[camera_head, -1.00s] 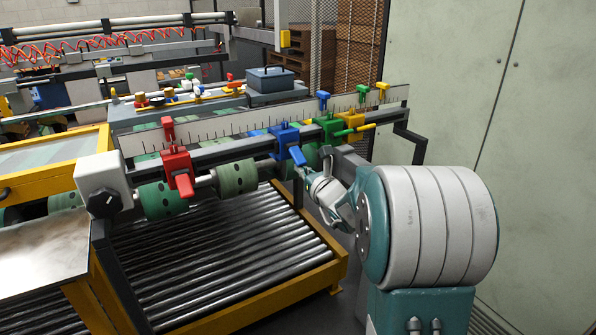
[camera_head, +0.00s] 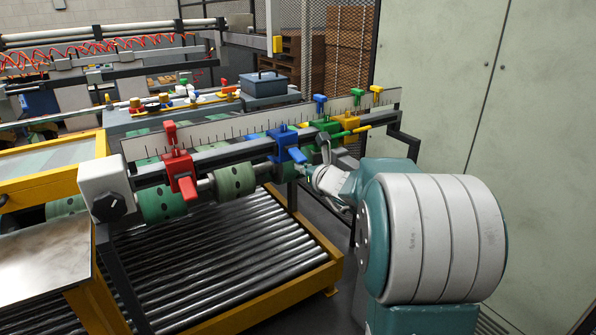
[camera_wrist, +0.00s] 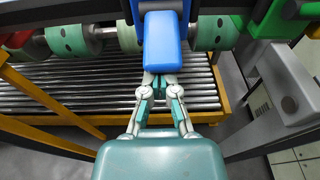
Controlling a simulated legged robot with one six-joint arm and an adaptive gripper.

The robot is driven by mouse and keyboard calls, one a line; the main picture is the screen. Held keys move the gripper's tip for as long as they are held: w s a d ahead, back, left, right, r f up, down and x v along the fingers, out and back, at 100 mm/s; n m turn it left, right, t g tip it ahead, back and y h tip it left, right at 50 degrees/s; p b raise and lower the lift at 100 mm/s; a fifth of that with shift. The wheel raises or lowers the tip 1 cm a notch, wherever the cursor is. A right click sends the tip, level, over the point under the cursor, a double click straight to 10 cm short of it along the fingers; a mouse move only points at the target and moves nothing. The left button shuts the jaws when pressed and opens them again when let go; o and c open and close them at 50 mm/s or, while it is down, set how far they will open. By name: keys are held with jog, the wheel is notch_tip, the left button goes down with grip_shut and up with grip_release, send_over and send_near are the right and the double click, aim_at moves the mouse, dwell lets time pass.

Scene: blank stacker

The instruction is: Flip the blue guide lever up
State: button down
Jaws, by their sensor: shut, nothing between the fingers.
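The blue guide lever (camera_head: 297,155) sticks out toward the front from the blue clamp (camera_head: 281,139) on the rail and slopes downward. In the wrist view the lever (camera_wrist: 163,42) is a blue block at the top centre. My gripper (camera_wrist: 160,79) is shut and empty, its fingertips right at the lever's lower end. The lever hides part of the tips, so contact is unclear. In the head view my gripper (camera_head: 309,172) is small, just below and right of the lever, partly hidden by my arm.
A red clamp with its lever (camera_head: 187,187) hanging down is to the left on the rail. Green (camera_head: 326,128) and yellow (camera_head: 347,121) clamps are close on the right. A roller bed (camera_head: 230,245) lies below. A tall cabinet (camera_head: 530,120) stands at right.

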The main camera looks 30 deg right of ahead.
aim_at(299, 155)
jog(key=shift+s+d+r+g, duration=0.15)
jog(key=shift+r+g, duration=0.2)
jog(key=shift+g, duration=0.25)
jog(key=shift+s+r+g, duration=0.1)
jog(key=shift+r+g, duration=0.25)
jog(key=shift+g, duration=0.25)
jog(key=shift+r, duration=0.95)
jog(key=shift+w+r, duration=0.15)
jog(key=shift+r, duration=0.5)
jog(key=shift+r, duration=0.25)
